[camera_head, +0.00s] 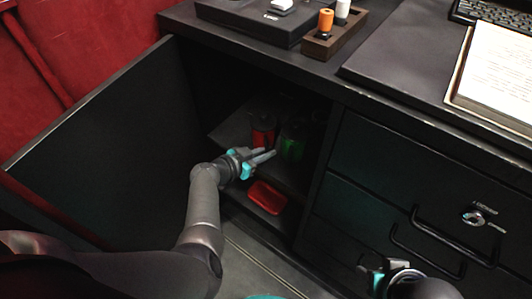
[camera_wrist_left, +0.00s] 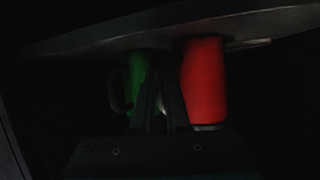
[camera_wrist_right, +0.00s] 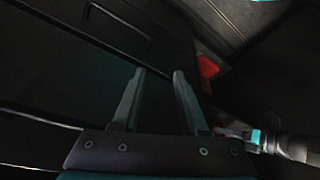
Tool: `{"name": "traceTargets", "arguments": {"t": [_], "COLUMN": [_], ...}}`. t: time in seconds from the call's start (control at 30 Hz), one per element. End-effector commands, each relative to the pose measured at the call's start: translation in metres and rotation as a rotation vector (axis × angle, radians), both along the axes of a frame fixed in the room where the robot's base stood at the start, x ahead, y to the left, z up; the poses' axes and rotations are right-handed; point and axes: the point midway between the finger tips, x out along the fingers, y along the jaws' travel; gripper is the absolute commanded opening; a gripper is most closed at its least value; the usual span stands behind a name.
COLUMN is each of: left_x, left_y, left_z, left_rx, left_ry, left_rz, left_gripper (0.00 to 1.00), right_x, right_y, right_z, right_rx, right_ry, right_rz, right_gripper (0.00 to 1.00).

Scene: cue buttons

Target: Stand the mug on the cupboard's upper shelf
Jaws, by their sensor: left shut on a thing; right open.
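A dark green mug (camera_head: 291,149) is on the upper shelf (camera_head: 232,133) of the open cupboard, at its right side. Its handle shows in the left wrist view, where the mug (camera_wrist_left: 136,72) appears upside down beside the shelf edge (camera_wrist_left: 100,42). My left gripper (camera_head: 272,155) reaches into the cupboard and is shut on the green mug; its fingers (camera_wrist_left: 162,95) hide part of it. Whether the mug's base touches the shelf is too dark to tell. My right gripper (camera_wrist_right: 160,75) is open and empty, in front of the drawers.
A red cylinder-like container (camera_head: 262,136) stands on the same shelf, left of the mug and close to my left fingers. A red object (camera_head: 267,197) lies on the lower level. The cupboard door (camera_head: 110,150) is swung open at left; drawers with handles (camera_head: 440,240) are at right.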

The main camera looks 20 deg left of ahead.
Motion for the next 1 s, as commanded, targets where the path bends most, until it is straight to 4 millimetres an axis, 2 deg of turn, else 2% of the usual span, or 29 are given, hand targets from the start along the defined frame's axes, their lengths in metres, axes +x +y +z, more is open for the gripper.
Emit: {"name": "traceTargets", "arguments": {"t": [0.27, 0.3, 0.53, 0.87, 1.0], "left_x": [0.0006, 0.0, -0.0001, 0.0001, -0.0067], "left_y": [0.0005, 0.0003, 0.0003, 0.0003, 0.0045], "left_z": [-0.0011, -0.0014, -0.0011, 0.0007, 0.0039], "left_rx": [0.001, 0.0, 0.001, 0.0, 0.001], "left_ry": [-0.003, 0.0, 0.001, 0.0, 0.001], "left_rz": [0.0, 0.0, 0.0, 0.0, 0.001], "left_gripper": [0.0, 0.16, 0.42, 0.43, 0.43], "right_x": [0.0014, 0.0015, 0.0015, 0.0006, -0.0001], "right_y": [0.0018, 0.0018, 0.0017, 0.0006, 0.0001], "right_z": [0.0005, 0.0008, 0.0011, 0.0007, -0.0069], "right_rx": [0.006, 0.006, 0.005, 0.001, -0.002], "right_ry": [-0.015, -0.015, -0.014, -0.004, 0.015], "right_rz": [0.004, 0.004, 0.003, 0.001, 0.0], "right_gripper": [0.43, 0.43, 0.43, 0.43, 0.43]}}
